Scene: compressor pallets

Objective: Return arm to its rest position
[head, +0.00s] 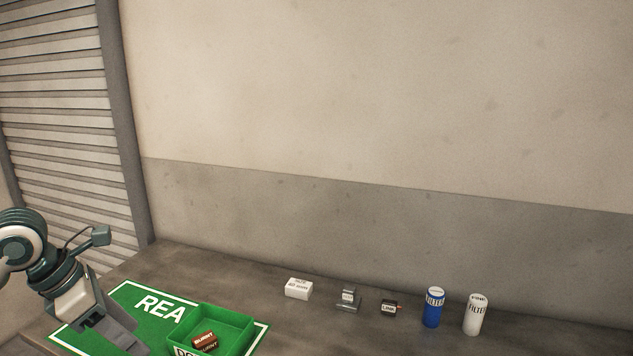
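My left arm comes in from the left edge, and its gripper (122,338) points down over the green mat (128,296), left of the green tray (240,325). The fingers run towards the bottom edge of the picture, and I cannot tell how far apart they are. I see nothing held between them. My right arm and gripper are not in view.
The tray holds a brown labelled part (205,341). Along the back of the grey table stand a white box (298,289), a grey metal part (348,300), a small black part (389,309), a blue filter (433,308) and a white filter (475,315).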

